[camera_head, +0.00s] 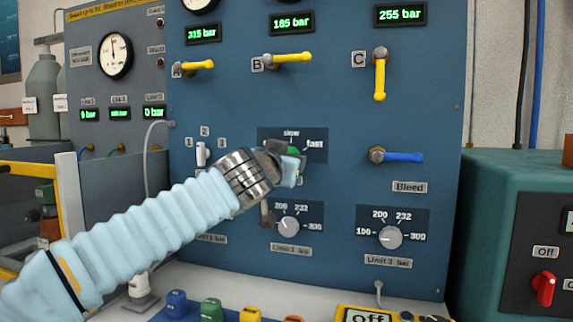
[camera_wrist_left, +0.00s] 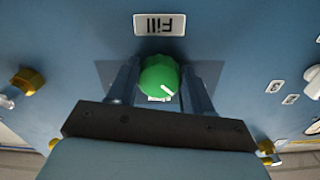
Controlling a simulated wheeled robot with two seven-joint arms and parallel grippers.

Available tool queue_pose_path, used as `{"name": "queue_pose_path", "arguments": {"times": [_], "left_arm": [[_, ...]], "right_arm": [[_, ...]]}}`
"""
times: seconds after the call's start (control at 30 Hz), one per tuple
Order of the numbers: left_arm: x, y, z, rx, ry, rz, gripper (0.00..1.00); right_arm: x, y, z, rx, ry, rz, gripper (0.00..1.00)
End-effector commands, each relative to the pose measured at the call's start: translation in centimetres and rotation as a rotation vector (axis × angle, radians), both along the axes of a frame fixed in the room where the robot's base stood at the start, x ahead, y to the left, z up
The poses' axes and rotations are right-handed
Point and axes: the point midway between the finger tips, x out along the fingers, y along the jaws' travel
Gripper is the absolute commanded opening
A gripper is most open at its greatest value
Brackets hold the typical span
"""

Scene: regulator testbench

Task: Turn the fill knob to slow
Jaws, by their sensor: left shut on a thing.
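The green fill knob (camera_head: 295,150) is on the blue panel in the head view, mostly hidden by my left gripper (camera_head: 289,163). The label "slow" (camera_head: 291,133) is above the knob and "fast" (camera_head: 314,144) is at its upper right. In the left wrist view the knob (camera_wrist_left: 158,77) sits between the two fingers of my left gripper (camera_wrist_left: 160,88), which is shut on it. The knob's white mark points to the lower right in that upside-down view. The "Fill" label (camera_wrist_left: 160,24) shows inverted above it. My right gripper is not in view.
Yellow levers A (camera_head: 198,66), B (camera_head: 292,57) and C (camera_head: 380,78) are above, and a blue bleed lever (camera_head: 402,157) is to the right. Two grey limit knobs (camera_head: 289,226) (camera_head: 390,237) are below. A green box with a red switch (camera_head: 544,288) stands at the right.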

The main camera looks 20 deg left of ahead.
Motion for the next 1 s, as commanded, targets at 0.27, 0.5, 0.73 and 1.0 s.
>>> {"name": "queue_pose_path", "arguments": {"times": [0.27, 0.5, 0.73, 1.0], "left_arm": [[0.02, 0.03, -0.11, 0.258, -0.008, -0.001, 0.20], [0.02, 0.10, 0.00, 0.475, -0.015, -0.001, 0.20], [0.05, 0.18, 0.03, 0.643, -0.020, -0.001, 0.20], [0.05, 0.21, 0.04, 0.761, -0.024, -0.001, 0.20]], "right_arm": [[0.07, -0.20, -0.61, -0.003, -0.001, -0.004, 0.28], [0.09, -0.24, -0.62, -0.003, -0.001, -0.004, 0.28], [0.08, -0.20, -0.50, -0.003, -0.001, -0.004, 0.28], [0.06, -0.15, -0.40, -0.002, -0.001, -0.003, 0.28]]}}
